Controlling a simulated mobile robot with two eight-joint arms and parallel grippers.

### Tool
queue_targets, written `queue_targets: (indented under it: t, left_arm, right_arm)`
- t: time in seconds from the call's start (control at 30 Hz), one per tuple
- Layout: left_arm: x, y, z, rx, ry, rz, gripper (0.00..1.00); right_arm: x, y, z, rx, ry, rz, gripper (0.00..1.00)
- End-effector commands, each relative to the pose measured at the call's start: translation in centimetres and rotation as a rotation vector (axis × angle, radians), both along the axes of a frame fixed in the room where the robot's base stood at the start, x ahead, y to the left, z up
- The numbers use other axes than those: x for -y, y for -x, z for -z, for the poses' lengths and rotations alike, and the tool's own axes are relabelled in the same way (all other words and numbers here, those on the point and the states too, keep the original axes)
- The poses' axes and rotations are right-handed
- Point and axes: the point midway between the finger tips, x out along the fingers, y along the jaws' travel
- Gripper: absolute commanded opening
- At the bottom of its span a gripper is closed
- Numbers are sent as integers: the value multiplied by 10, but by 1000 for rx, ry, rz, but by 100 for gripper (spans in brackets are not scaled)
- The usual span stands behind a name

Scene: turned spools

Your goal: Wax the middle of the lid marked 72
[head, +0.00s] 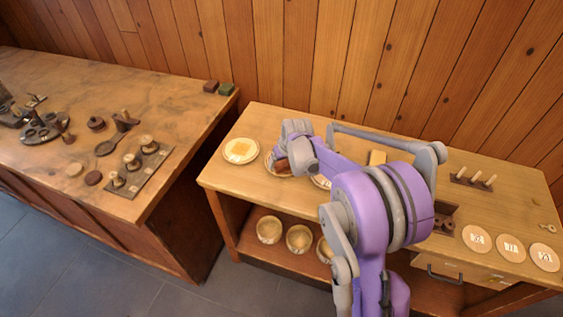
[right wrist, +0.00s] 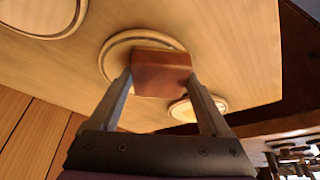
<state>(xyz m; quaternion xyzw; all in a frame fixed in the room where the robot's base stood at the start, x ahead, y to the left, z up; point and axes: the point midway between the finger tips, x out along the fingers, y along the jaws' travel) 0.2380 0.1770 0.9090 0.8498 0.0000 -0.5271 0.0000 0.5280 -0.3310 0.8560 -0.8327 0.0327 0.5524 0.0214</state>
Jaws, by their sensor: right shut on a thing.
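My right gripper (head: 284,158) is shut on a reddish-brown block (right wrist: 160,74). It holds the block over a round pale wooden lid (head: 270,168) with a dark ring; the lid also shows behind the block in the right wrist view (right wrist: 114,62). The block covers part of the lid, and I cannot tell whether they touch. A second round lid (head: 320,182) lies to the right, mostly behind my arm. I cannot read 72 on any lid here. My left gripper is out of view.
Three pale discs (head: 511,248) with small marked labels lie at the table's right. A peg rack (head: 472,180) stands behind them. Several bowls (head: 299,238) sit on the shelf below. A second bench (head: 180,112) at left holds spools and tools. My right arm hides the table's middle.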

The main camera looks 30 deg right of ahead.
Motion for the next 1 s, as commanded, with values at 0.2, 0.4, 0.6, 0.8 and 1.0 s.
queue_targets:
  t: [0.2,0.4,0.6,0.8,1.0]
  left_arm:
    - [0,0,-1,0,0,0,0]
    - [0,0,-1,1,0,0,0]
    - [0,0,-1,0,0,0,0]
    - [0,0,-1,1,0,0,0]
    - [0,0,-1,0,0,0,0]
  right_arm:
    - [16,-13,-1,0,0,2,0]
    - [23,-19,-2,0,0,1,0]
    - [30,-26,-1,0,-1,2,0]
    - [44,-37,0,0,0,2,0]
    - [49,-41,-1,0,0,0,0]
